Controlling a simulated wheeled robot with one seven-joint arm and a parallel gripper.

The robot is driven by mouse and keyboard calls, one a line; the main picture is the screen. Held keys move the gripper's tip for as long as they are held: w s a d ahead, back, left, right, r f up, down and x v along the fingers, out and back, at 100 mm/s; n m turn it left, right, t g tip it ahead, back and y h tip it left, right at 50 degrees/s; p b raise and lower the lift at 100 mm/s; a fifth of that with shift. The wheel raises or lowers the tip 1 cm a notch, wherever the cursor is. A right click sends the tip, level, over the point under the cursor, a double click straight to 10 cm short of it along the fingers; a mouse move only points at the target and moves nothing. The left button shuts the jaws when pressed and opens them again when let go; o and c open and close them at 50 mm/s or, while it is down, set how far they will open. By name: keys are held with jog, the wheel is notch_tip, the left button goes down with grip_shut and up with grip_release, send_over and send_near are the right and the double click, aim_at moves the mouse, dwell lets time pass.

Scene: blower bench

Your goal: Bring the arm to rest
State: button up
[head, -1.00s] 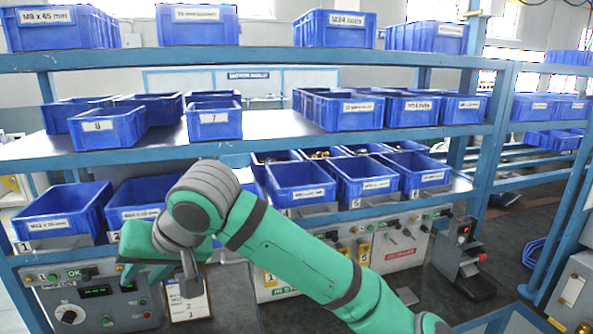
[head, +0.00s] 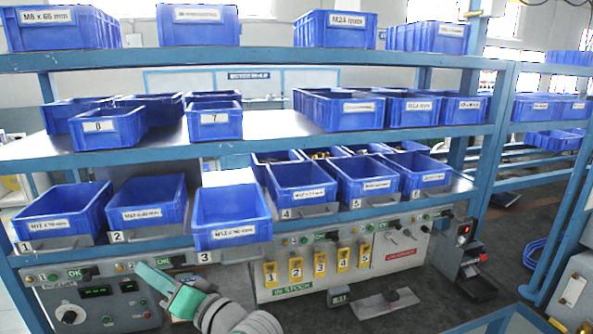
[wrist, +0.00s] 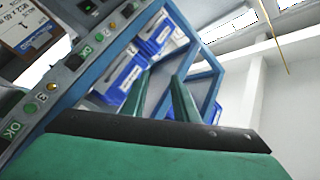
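My arm is low in the head view, at the bottom edge in front of the bench. My gripper (head: 152,275) points up and left in front of the lower control panel (head: 95,292). In the wrist view its two green fingers (wrist: 160,95) stand apart with nothing seen between them, so it is open and empty. No held object shows in either view.
Blue bins 1 (head: 62,212), 2 (head: 147,204) and 3 (head: 232,217) stand on the lower shelf just above my gripper. Yellow numbered tags (head: 320,264) hang at the front. A clipboard (wrist: 28,28) shows in the wrist view. The floor at right is partly clear.

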jog(key=s+d+f+m+t+h, duration=0.3)
jog(key=d+f+h, duration=0.15)
jog(key=f, duration=0.45)
jog(key=s+d+f+m+t+h, duration=0.3)
jog(key=d+f, duration=0.3)
jog(key=f, duration=0.3)
jog(key=s+d+f+m+t+h, duration=0.35)
jog(key=d+f, duration=0.25)
jog(key=f, duration=0.3)
jog(key=s+d+f+n+g+h, duration=0.1)
jog(key=s+d+f+h, duration=0.2)
jog(key=s, duration=0.4)
jog(key=s+d+f+n+g+h, duration=0.15)
jog(key=s+d+f, duration=0.25)
jog(key=s, duration=0.4)
jog(key=s+d+n, duration=0.2)
jog(key=s, duration=0.5)
jog(key=s+d+n, duration=0.3)
jog(key=s, duration=0.4)
jog(key=shift+g+h, duration=0.4)
jog(key=shift+h, duration=0.05)
